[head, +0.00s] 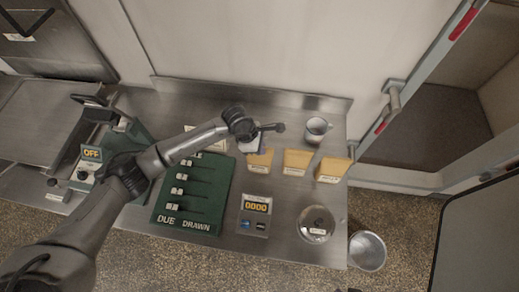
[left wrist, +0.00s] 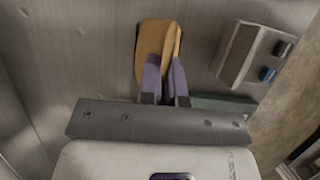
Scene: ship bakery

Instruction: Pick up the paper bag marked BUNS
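Three tan paper bags stand in a row on the steel counter: a left bag (head: 260,162), a middle bag (head: 296,162) and a right bag (head: 331,170). Each has a small pale label, too small to read, so I cannot tell which is marked BUNS. My left gripper (head: 262,150) is at the left bag and partly covers it. My right gripper is not in view.
A mug (head: 317,128) stands behind the bags. In front are a counter box reading 0000 (head: 256,212), a round lidded jar (head: 316,224) and a green DUE DRAWN board (head: 190,215). A metal bin (head: 367,250) stands on the floor at the right.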

